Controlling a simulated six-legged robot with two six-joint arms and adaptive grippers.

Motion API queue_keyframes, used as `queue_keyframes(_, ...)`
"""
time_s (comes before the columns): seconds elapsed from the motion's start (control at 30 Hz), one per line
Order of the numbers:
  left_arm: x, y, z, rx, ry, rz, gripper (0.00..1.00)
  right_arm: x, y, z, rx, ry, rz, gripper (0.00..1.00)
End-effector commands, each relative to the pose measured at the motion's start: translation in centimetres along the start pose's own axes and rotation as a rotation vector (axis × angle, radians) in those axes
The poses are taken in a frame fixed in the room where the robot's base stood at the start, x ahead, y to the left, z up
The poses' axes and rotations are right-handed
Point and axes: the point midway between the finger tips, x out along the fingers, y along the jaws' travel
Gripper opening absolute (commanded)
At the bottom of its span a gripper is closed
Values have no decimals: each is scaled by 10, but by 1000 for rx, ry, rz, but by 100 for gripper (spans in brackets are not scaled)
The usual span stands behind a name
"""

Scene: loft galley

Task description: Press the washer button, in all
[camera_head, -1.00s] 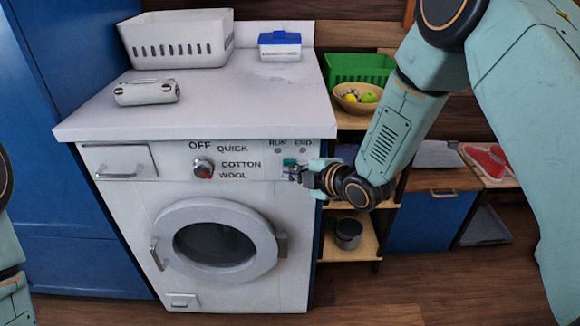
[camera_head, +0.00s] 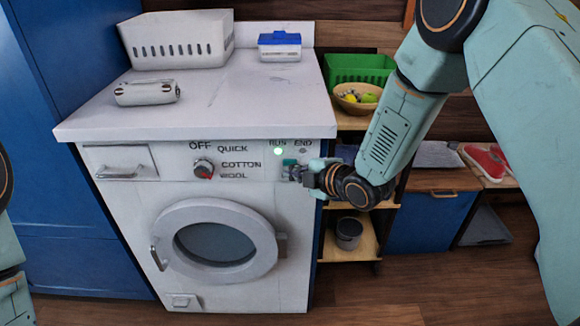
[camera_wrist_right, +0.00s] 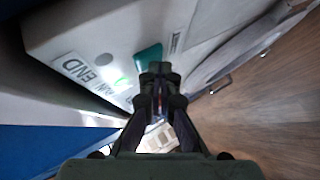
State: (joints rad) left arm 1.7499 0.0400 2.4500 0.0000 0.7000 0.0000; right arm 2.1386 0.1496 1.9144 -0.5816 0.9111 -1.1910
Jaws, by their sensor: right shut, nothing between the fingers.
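The white washer (camera_head: 130,215) stands in front of me with its round door (camera_head: 215,243) shut. Its program knob (camera_head: 204,169) is on the front panel beside the labels OFF, QUICK, COTTON and WOOL. The RUN light (camera_head: 278,152) glows green; the END light (camera_head: 303,151) is dark. The teal button (camera_head: 289,162) is below the lights, partly hidden by my right gripper (camera_head: 292,172). The right gripper is shut and empty, its tips at the button. In the right wrist view the shut fingertips (camera_wrist_right: 157,72) overlap the teal button's edge (camera_wrist_right: 148,57). My left gripper is not in view.
A white basket (camera_head: 178,50), a blue-lidded box (camera_head: 279,52) and a white cylindrical item (camera_head: 147,92) sit on the washer top. Right of the washer, a shelf holds a green crate (camera_head: 360,68), a fruit bowl (camera_head: 350,107) and a dark pot (camera_head: 348,233).

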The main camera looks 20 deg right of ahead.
Motion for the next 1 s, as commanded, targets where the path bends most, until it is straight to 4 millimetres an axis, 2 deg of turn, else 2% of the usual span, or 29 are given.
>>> queue_keyframes(0.3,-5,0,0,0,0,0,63,-11,-6,-8,-1,1,0,0)
queue_keyframes(0.63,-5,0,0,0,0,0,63,-12,-8,-9,-1,1,-1,0)
queue_keyframes(1.0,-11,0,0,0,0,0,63,-34,-24,-25,-1,1,-2,0)
